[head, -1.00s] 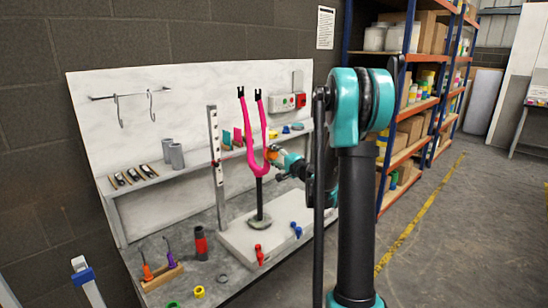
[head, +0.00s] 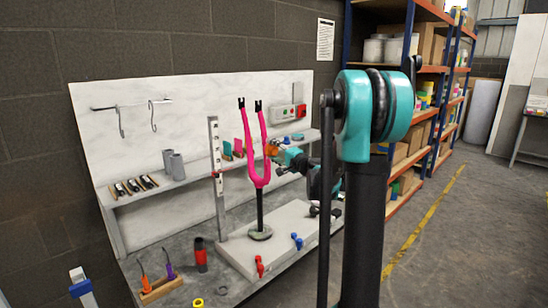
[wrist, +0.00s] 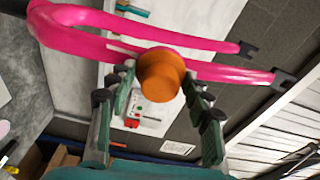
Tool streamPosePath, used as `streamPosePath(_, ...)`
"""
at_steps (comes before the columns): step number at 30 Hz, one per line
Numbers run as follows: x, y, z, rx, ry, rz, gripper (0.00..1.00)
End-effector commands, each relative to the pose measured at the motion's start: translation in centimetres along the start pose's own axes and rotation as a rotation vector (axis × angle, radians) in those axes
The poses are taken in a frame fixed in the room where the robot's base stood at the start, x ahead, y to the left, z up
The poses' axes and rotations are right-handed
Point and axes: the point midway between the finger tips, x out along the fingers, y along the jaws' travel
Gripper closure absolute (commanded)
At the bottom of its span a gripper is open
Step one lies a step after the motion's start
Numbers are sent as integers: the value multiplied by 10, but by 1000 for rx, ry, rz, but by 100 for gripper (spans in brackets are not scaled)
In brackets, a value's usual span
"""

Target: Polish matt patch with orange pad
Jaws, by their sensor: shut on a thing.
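The pink fork (head: 264,150) stands upright, prongs up, on a black post above a pale base plate. In the wrist view the fork (wrist: 75,22) runs across the top, its prongs pointing right. My gripper (wrist: 158,84) is shut on the round orange pad (wrist: 160,72), which overlaps the lower prong in that view. In the head view the orange pad (head: 270,149) is just right of the fork's right prong, with my gripper (head: 278,152) behind it. Whether the pad touches the fork, I cannot tell. I cannot make out a matt patch; the pad may hide part of the surface.
A white pierced upright (head: 215,170) stands left of the fork. A shelf (head: 165,184) behind carries grey cylinders and small blocks. Red and blue clamps (head: 260,266) sit on the base plate. A red-black cylinder (head: 200,254) and a wooden tool holder (head: 160,290) stand at the front left.

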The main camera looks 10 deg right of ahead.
Motion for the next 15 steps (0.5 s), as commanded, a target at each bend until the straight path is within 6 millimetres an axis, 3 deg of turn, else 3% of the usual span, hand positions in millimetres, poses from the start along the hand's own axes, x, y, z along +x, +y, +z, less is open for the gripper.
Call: streamPosePath(15, 1, -28, -2, 0, 0, 0, 73)
